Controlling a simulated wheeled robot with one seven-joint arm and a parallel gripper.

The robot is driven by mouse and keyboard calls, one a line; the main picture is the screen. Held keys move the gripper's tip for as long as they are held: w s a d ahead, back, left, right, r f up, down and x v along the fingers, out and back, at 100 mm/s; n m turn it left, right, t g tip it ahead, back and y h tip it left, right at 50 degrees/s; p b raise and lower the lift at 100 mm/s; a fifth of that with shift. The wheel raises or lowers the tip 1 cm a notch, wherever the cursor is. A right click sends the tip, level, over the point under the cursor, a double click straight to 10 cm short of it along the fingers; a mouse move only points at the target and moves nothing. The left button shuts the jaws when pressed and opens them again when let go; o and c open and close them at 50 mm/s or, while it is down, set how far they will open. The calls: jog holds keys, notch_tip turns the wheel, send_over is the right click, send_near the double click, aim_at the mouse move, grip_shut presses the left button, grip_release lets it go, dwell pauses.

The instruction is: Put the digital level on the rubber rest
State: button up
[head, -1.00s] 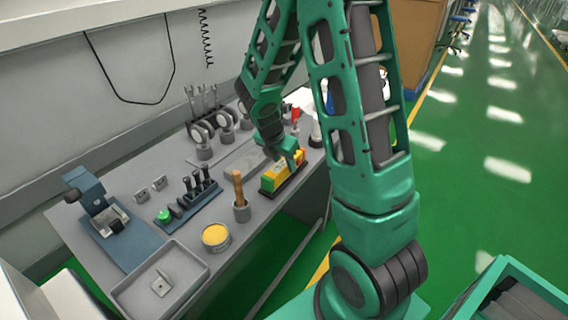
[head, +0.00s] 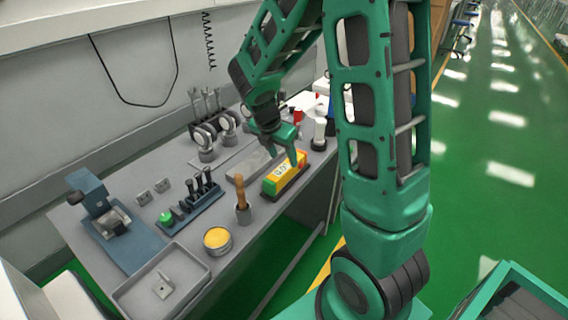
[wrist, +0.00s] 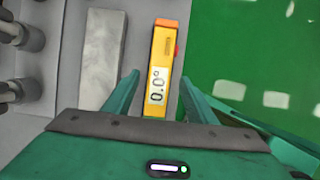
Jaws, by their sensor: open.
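The digital level (head: 284,178) is a yellow-orange bar with a white display, lying near the bench's right edge. In the wrist view the level (wrist: 163,75) reads 0.0° and lies between my fingers. My gripper (head: 284,153) is open just above the level's far part. In the wrist view my gripper (wrist: 160,82) has one finger on each side of the level, with a gap on both sides. A thin dark strip shows under the level's right side in the head view; I cannot tell whether it is the rubber rest, which is otherwise not clearly visible.
A grey metal block (wrist: 102,60) lies left of the level. A wooden-handled tool in a cup (head: 242,192), a yellow tin (head: 217,239), a tool rack (head: 190,203) and a grey tray (head: 160,286) stand nearer. Green floor lies right of the bench.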

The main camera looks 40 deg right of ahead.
jog(key=w+v, duration=0.1)
jog(key=v, duration=0.4)
jog(key=s+r+m+y, duration=0.2)
jog(key=s+m, duration=1.2)
jog(key=s+d+r+m+g+y, duration=0.1)
jog(key=s+r+m+y, duration=0.1)
jog(key=s+m, duration=1.2)
jog(key=shift+d+r+g, duration=0.3)
jog(key=shift+r, duration=0.4)
